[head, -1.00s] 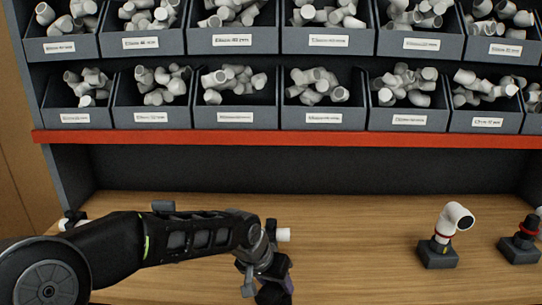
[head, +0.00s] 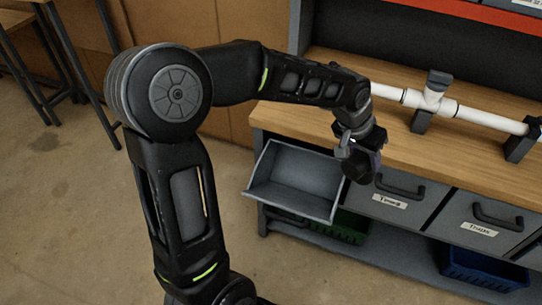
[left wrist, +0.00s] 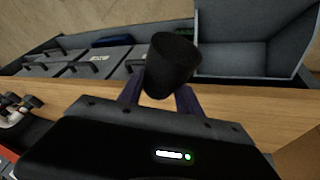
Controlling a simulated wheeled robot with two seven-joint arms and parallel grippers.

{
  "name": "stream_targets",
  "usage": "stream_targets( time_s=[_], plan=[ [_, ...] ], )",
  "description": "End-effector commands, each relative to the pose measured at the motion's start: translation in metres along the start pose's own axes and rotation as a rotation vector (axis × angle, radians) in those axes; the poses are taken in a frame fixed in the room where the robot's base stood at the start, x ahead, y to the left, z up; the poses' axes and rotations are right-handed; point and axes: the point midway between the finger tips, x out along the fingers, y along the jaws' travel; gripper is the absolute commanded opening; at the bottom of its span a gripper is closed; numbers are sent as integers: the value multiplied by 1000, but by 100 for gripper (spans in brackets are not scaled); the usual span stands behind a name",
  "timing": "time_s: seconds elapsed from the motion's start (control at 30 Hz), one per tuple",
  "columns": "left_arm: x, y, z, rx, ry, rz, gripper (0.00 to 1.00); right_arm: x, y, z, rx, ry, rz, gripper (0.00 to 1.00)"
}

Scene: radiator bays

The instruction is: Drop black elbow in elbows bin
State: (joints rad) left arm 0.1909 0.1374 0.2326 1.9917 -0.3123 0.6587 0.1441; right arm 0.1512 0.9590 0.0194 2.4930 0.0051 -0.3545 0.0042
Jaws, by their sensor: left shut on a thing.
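My left gripper (head: 362,168) is shut on the black elbow (left wrist: 172,62), which shows in the left wrist view between the two fingers. In the head view the elbow cannot be told apart from the dark gripper. An open grey bin (head: 290,188) is tilted out at the left end of the bench front. My left gripper is close to the bin's right side, near the bench edge. The bin also shows at the upper right of the left wrist view (left wrist: 238,55), and looks empty. No label on it can be read. My right gripper is not in view.
Shut grey drawers with handles and labels (head: 400,205) stand right of the open bin. A white pipe with a tee (head: 432,98) lies in black holders on the wooden bench (head: 310,110). Green and blue crates (head: 478,270) sit on the shelf below.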

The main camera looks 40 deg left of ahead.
Motion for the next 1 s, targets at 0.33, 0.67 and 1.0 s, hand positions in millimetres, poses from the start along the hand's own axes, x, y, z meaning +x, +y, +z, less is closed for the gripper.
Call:
stream_targets(
  time_s=[0.33,0.67,1.0],
  plan=[
    [0,0,0,0,1,0,0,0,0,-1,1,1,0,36],
    [3,-46,30,-108,17,-60,0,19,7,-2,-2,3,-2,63],
    [-1,-140,121,-418,75,-186,0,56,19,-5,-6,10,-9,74]
  ],
)
